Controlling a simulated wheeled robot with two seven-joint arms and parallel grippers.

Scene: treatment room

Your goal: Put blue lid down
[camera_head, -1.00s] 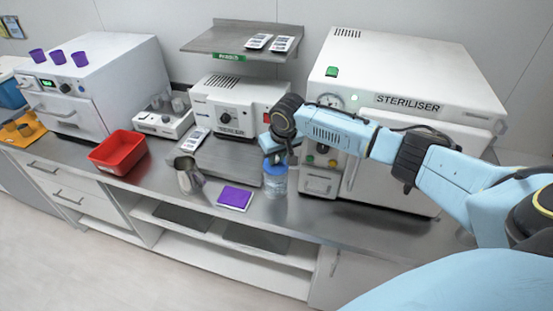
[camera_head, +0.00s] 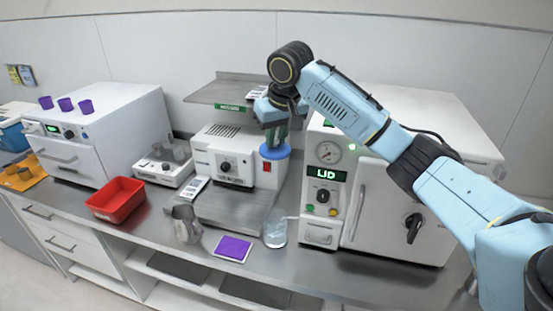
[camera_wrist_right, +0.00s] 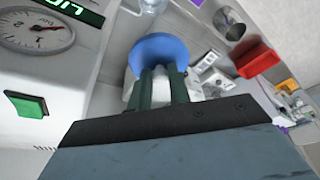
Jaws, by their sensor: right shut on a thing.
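The blue lid (camera_head: 275,152) is a round disc held in the air by my right gripper (camera_head: 275,136), whose fingers point down and are shut on it. In the right wrist view the lid (camera_wrist_right: 159,52) sits at the tips of the fingers (camera_wrist_right: 160,75). A clear jar (camera_head: 274,233) stands open on the steel counter, below the lid and apart from it. My left gripper is not in view.
A white cabinet with a gauge and LID display (camera_head: 327,175) stands right of the jar. A purple pad (camera_head: 234,248), a metal jug (camera_head: 186,224) and a red tray (camera_head: 117,198) are to the left. A steel shelf (camera_head: 225,92) is behind. Some counter between pad and jar is bare.

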